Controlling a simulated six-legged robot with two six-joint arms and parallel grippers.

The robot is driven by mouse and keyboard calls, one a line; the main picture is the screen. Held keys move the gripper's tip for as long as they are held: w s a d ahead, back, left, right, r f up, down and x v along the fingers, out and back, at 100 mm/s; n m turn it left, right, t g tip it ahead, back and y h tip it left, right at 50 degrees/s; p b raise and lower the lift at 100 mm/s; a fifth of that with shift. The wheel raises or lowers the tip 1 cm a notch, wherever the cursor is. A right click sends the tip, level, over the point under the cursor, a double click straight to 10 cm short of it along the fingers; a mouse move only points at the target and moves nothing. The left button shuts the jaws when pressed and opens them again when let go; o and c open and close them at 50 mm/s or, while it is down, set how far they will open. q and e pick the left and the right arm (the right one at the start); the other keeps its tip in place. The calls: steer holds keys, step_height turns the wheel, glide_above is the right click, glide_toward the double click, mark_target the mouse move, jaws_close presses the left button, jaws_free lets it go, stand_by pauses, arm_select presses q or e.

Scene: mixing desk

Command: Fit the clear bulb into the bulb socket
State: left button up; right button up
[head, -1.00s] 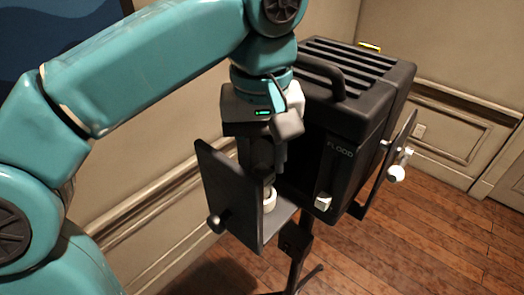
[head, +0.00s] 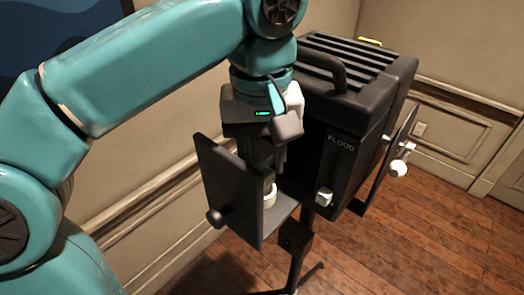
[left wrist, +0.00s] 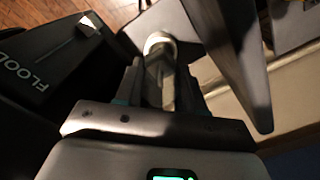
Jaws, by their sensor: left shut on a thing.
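My left gripper (head: 268,178) points down into the open bay at the left side of the black lamp housing marked FLOOD. It is shut on the clear bulb (left wrist: 158,82), which shows as a greyish, glassy shape between the fingers in the left wrist view. The head view hides most of the bulb behind the fingers. The white ring of the bulb socket (head: 270,196) sits low in the bay, just below the fingertips. In the left wrist view the ring (left wrist: 158,41) lies at the bulb's far end. I cannot tell whether the bulb is seated. My right gripper is out of view.
The lamp housing (head: 345,110) stands close right of my gripper. An upright dark panel (head: 225,190) with a knob stands close on the left. A white lever (head: 324,197) juts from the front. A stand (head: 294,255) carries the housing over a wooden floor (head: 420,240).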

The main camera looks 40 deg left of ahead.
arm_select(q)
steer(key=shift+f, duration=0.4)
steer(key=o, duration=1.1)
